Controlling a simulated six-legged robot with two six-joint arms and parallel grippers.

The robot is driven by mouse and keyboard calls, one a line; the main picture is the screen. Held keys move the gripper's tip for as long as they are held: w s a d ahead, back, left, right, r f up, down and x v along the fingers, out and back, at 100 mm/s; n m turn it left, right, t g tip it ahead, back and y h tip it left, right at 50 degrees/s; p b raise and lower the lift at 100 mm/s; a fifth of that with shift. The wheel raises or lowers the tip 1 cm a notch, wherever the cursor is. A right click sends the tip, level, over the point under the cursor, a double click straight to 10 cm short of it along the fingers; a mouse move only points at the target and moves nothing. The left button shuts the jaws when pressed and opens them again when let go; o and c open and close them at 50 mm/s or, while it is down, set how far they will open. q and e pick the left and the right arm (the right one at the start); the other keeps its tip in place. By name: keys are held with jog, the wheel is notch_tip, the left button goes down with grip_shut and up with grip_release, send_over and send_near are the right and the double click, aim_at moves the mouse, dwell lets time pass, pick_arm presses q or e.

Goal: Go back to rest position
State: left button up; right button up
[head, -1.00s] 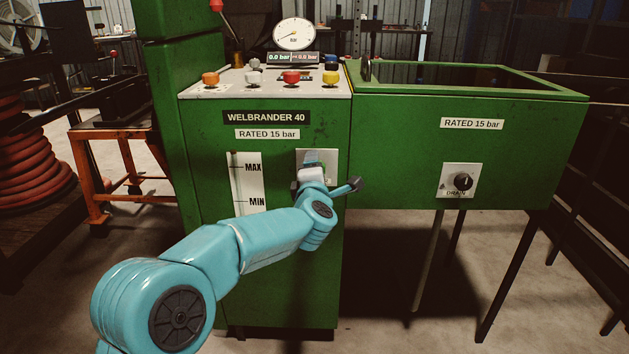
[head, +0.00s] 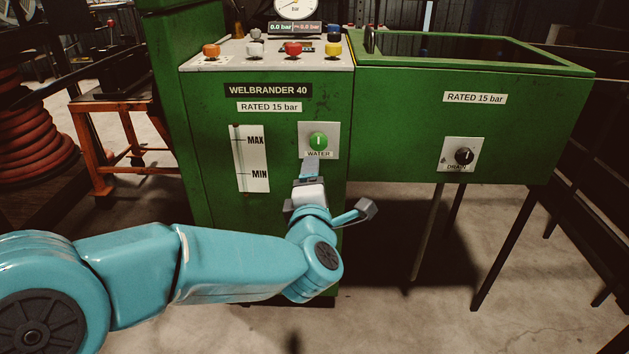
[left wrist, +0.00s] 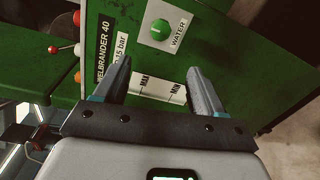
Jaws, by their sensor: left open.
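My left gripper (head: 309,170) is in front of the green machine's front panel, just below the green WATER knob (head: 318,141). In the left wrist view the left gripper (left wrist: 160,80) is open, its two fingers spread with nothing between them. The WATER knob (left wrist: 160,30) shows there beyond the fingers, apart from them, with its pointer mark upright in the head view. My right gripper is not in view.
The machine (head: 270,225) carries a level gauge (head: 250,158), several coloured buttons and a pressure dial (head: 296,8). To its right stands a green tank (head: 400,120) on legs with a DRAIN knob (head: 464,156). An orange cart (head: 100,150) and red hose (head: 30,150) stand left.

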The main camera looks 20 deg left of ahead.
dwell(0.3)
